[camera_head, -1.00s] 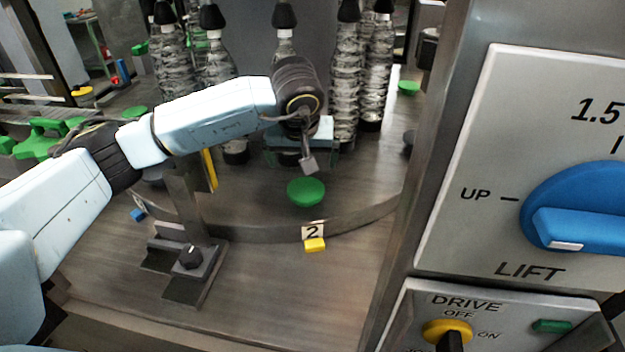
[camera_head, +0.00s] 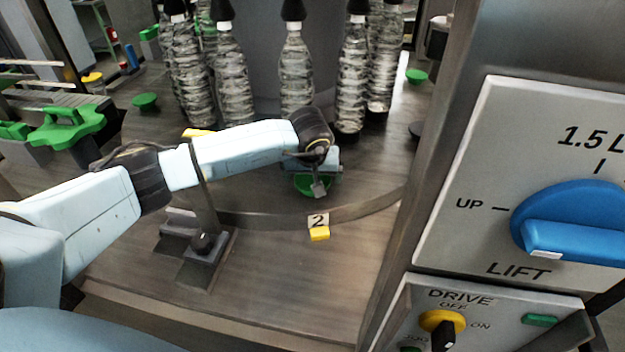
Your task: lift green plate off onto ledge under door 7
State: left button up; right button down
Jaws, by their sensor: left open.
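A small round green plate (camera_head: 301,188) sits on the round turntable (camera_head: 372,196), just behind the tag marked 2 (camera_head: 318,220). My left gripper (camera_head: 319,186) is open and low over this plate, hiding part of it. I cannot tell whether the fingers touch it. Two similar green plates show, one at the back left (camera_head: 146,101) and one at the back right (camera_head: 416,76). No door or ledge marked 7 is in view. My right gripper is not in view.
Several clear bottles (camera_head: 296,72) stand behind my left gripper. A control panel (camera_head: 470,150) with a blue LIFT knob (camera_head: 575,222) fills the right side. A green star-shaped part (camera_head: 68,126) is at the left.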

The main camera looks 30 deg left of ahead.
pick_arm(q)
jog(key=c, duration=1)
notch_tip(320, 180, up, 10)
jog(key=b, duration=0.2)
jog(key=shift+c, duration=0.2)
notch_tip(320, 180, up, 7)
jog(key=p, duration=0.4)
send_over(313, 179)
